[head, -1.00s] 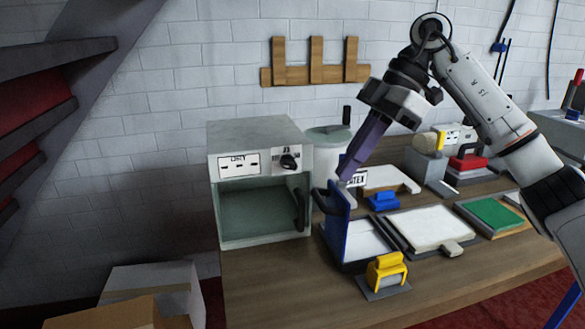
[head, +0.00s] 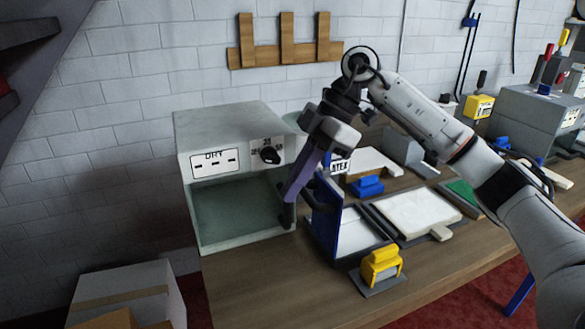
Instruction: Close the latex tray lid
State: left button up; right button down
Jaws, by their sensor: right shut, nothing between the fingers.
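The latex tray (head: 360,236) lies on the table as a shallow dark-rimmed tray with white inside. Its blue lid (head: 325,222) stands open and upright along the tray's left side. A label ending in "TEX" (head: 341,167) shows behind it. My left gripper is out of view.
The grey "DRY" box (head: 235,180) with an open front stands left of the tray. A yellow-topped tool (head: 380,266) sits at the tray's front right. A second tray with a white slab (head: 415,213) lies to the right. A blue block (head: 368,186) is behind. The table's front left is bare.

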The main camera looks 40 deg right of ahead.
jog(key=shift+s+d+f, duration=0.1)
jog(key=shift+s+d, duration=0.05)
jog(key=shift+d, duration=0.35)
jog(key=shift+s+d+f, duration=0.1)
jog(key=shift+s+d, duration=0.05)
jog(key=shift+d, duration=0.35)
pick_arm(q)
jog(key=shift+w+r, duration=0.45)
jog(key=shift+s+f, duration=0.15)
